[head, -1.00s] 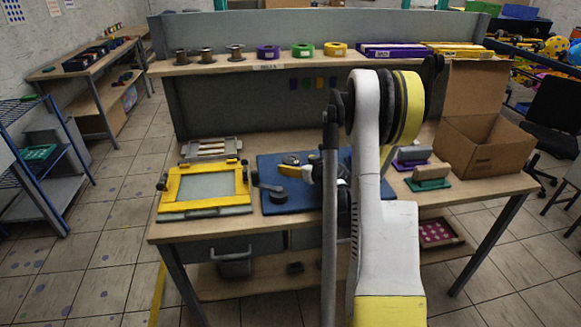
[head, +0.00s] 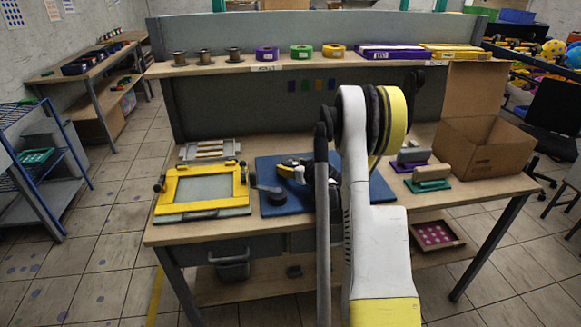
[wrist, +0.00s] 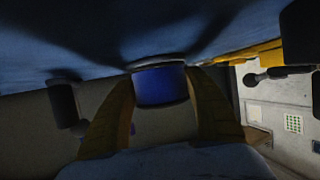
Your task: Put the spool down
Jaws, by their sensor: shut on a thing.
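My gripper (wrist: 166,90) is shut on a blue spool (wrist: 160,87), with a curved yellowish finger on each side of it in the wrist view. The spool's paler rim is close to the blue mat (wrist: 70,35); I cannot tell whether they touch. In the head view the blue mat (head: 268,166) lies on the middle of the workbench. My gripper (head: 288,168) is over the mat there, mostly behind my own arm. The spool cannot be made out in the head view.
A yellow screen frame (head: 203,187) lies left of the mat. Green (head: 430,180) and purple (head: 409,161) based blocks and an open cardboard box (head: 490,150) are right. Several spools and tape rolls line the shelf (head: 375,61).

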